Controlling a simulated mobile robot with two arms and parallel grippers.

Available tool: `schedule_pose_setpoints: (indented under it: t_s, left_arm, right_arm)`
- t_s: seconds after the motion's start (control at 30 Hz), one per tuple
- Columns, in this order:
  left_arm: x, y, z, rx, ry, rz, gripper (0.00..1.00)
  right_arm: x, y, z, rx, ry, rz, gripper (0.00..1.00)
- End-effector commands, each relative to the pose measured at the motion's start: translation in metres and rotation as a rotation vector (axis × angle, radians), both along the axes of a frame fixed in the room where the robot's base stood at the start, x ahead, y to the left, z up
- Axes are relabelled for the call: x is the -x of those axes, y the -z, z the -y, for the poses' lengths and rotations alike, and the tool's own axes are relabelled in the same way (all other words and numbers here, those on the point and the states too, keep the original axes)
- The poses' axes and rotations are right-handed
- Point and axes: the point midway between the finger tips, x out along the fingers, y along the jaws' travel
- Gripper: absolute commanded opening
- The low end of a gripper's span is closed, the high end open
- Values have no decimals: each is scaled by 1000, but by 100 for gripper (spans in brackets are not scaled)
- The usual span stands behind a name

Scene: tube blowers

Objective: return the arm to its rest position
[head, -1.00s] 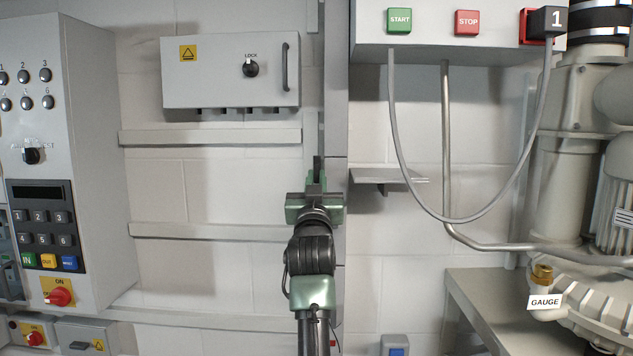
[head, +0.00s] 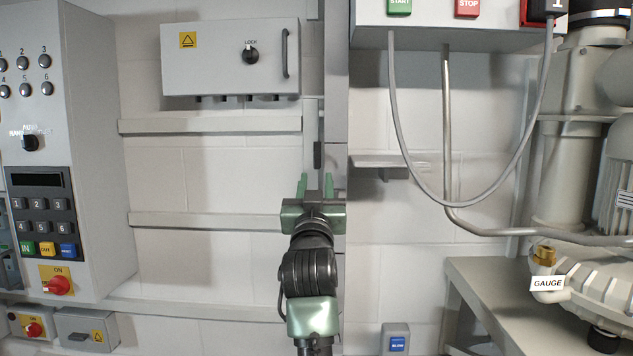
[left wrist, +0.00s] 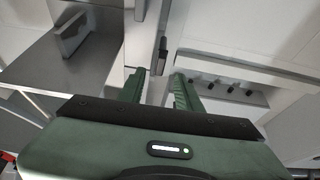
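My left gripper (head: 315,187) is in the middle of the head view, in front of the wall by the grey vertical post (head: 335,90). Its two green fingers point up and stand apart with nothing between them. The left wrist view shows the same open fingers (left wrist: 159,88) with an empty gap. My left arm comes up from the bottom edge of the head view. My right gripper is in neither view.
A grey lock box (head: 230,60) hangs above two rails. A control cabinet (head: 95,150) stands at left. A small shelf (head: 380,160), a looped grey cable (head: 450,203) and a pump (head: 565,170) are at right.

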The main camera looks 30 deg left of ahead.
Motion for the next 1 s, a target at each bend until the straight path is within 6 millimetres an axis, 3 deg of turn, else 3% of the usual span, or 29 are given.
schedule_pose_setpoints:
  t_s: [0.17, 0.63, 0.73, 0.87, 1.0]
  left_arm:
    - [8, 4, 5, 0, -1, 0, 35]
    - [8, 4, 5, -1, 0, 0, 35]
    - [6, 14, 6, 1, 6, -23, 35]
    - [2, 67, 16, 11, 39, -132, 35]
    - [7, 166, 38, 33, 107, -344, 35]
  right_arm:
    - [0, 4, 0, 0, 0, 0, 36]
    - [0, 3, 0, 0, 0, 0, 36]
    - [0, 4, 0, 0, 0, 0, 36]
    - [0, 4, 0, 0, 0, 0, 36]
    - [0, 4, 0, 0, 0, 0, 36]
